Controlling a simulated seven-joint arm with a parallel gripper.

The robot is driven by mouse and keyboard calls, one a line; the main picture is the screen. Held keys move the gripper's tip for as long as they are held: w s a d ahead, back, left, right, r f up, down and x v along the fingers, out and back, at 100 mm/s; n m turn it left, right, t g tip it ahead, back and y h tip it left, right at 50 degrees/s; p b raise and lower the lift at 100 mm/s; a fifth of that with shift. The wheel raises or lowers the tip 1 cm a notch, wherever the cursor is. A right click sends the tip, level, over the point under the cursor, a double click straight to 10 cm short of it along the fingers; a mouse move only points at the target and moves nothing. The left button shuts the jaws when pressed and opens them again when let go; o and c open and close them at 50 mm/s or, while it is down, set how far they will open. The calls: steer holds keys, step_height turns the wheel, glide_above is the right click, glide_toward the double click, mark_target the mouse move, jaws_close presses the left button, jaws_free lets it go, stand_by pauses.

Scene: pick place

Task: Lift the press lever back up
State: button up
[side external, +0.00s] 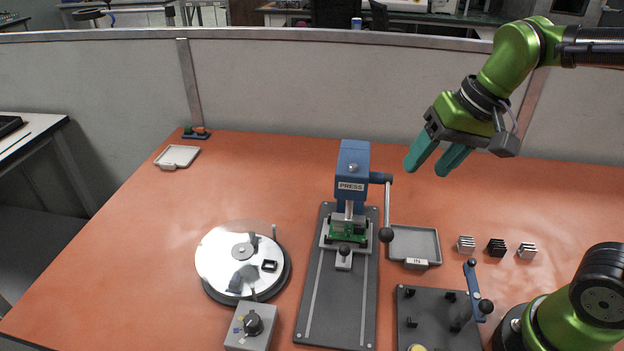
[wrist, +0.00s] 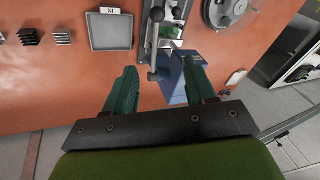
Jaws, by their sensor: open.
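The blue press (side external: 352,170) stands upright at the head of a dark base plate. Its grey lever (side external: 387,205) hangs down on the right side, with a black ball knob (side external: 386,235) at the low end. A green circuit board (side external: 347,231) sits in the fixture under the press ram. My gripper (side external: 431,166) is open and empty, above and to the right of the press, with teal fingers apart. In the wrist view, the lever knob (wrist: 157,14) and the lever's pivot end (wrist: 153,76) show between and beyond my fingers (wrist: 160,82). Nothing touches the lever.
A grey tray (side external: 438,243) lies right of the lever. Several small heat sinks (side external: 496,247) sit farther right. A round turntable (side external: 240,262) stands left of the press, and a dark fixture plate (side external: 425,322) with a blue-handled clamp is at the front right.

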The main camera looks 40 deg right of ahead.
step_height(320, 180, up, 2)
steer(key=w+m+g, duration=0.2)
steer(key=m, duration=0.1)
glide_toward(387, 225)
steer(key=shift+m+g, duration=0.3)
steer(key=x, duration=0.9)
steer(key=shift+w, duration=0.25)
steer(key=shift+r, duration=0.1)
jaws_close()
